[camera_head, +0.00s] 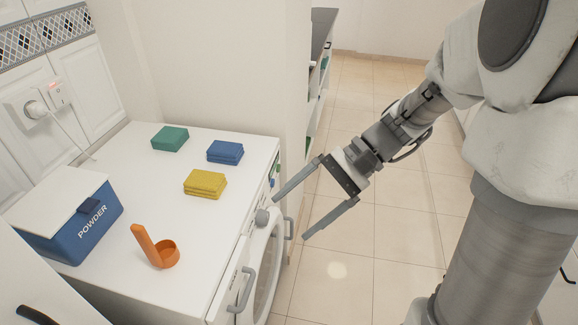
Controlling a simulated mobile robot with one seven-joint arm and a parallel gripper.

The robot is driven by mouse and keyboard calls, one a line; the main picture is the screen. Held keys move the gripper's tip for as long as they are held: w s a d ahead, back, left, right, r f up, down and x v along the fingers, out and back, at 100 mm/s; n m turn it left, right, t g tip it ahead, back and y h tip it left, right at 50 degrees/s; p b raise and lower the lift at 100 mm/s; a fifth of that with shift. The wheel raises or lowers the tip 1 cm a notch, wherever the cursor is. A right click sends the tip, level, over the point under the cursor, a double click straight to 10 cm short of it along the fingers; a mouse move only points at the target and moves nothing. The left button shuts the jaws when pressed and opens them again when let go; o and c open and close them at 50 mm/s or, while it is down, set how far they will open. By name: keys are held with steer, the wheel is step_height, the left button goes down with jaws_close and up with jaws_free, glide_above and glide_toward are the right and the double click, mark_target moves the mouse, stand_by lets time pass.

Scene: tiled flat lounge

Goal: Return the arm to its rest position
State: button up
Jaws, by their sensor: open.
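My arm reaches in from the right of the head view, bent downward and to the left. My gripper (291,207) is open, its two long grey fingers spread apart with nothing between them. It hangs in front of the white washing machine (217,254), near its front edge and control knob. From this view I cannot tell whether a finger touches the machine.
On the machine top are a green sponge (170,138), blue sponges (225,152), yellow sponges (205,183), an orange scoop (161,253) and a blue powder box (78,228). A wall and shelf (318,75) stand behind. The tiled floor (345,285) is clear.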

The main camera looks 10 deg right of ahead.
steer(key=s+d+r+n+t+h+p, duration=0.3)
steer(key=s+r+n+t+h+p, duration=0.1)
steer(key=r, duration=0.3)
steer(key=s+d+r+n+t+h+p, duration=0.3)
steer(key=s+r+t+h+p, duration=0.1)
steer(key=r+h, duration=0.2)
steer(key=shift+r+n, duration=0.4)
steer(key=shift+r, duration=0.5)
stand_by(1.1)
